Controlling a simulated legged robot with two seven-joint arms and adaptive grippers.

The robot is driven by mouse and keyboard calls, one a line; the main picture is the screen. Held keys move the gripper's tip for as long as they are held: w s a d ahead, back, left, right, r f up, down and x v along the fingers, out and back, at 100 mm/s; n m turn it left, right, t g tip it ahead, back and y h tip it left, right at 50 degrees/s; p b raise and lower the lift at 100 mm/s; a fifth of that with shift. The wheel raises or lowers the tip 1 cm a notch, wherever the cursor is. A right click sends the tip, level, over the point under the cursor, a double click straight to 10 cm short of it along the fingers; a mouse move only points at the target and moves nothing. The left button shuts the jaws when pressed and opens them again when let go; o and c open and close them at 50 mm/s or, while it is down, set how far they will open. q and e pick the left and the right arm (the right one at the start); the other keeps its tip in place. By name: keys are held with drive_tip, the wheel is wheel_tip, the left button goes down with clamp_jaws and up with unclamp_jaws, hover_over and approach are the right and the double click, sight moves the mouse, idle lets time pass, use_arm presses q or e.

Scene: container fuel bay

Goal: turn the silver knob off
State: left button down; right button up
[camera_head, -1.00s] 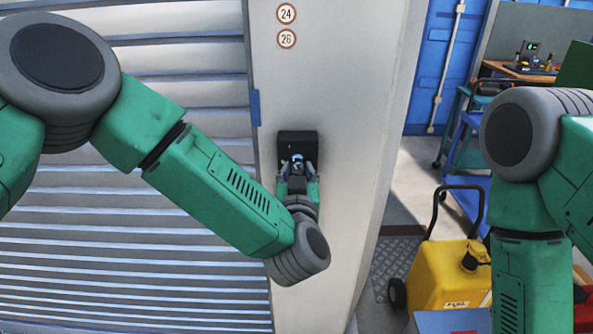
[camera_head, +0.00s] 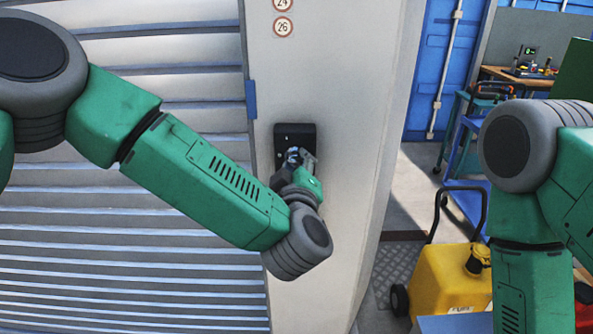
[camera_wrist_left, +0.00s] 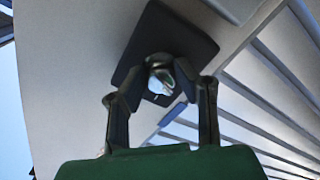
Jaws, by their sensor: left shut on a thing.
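The silver knob (camera_wrist_left: 160,80) sits on a black square plate (camera_head: 296,134) fixed to the pale wall panel. In the head view the knob (camera_head: 293,155) is small and partly covered by my left gripper (camera_head: 295,160). In the left wrist view my left gripper (camera_wrist_left: 160,88) has its two dark fingers on either side of the knob, shut on it. The plate (camera_wrist_left: 137,50) looks tilted in that view. My right arm shows at the right of the head view, but its gripper is out of view.
A slatted shutter (camera_head: 120,285) lies left of the panel (camera_head: 345,60). A yellow wheeled tank (camera_head: 440,285) stands on the floor at right. A workbench (camera_head: 520,75) is at the far right back. Open floor lies behind the tank.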

use_arm(q)
drive_tip(key=shift+f+n+b, duration=0.1)
drive_tip(key=shift+n+b, duration=0.7)
drive_tip(key=shift+n, duration=0.7)
drive_tip(key=c, duration=1.3)
unclamp_jaws()
drive_tip(key=shift+s, duration=0.55)
drive_tip(key=s, duration=1.1)
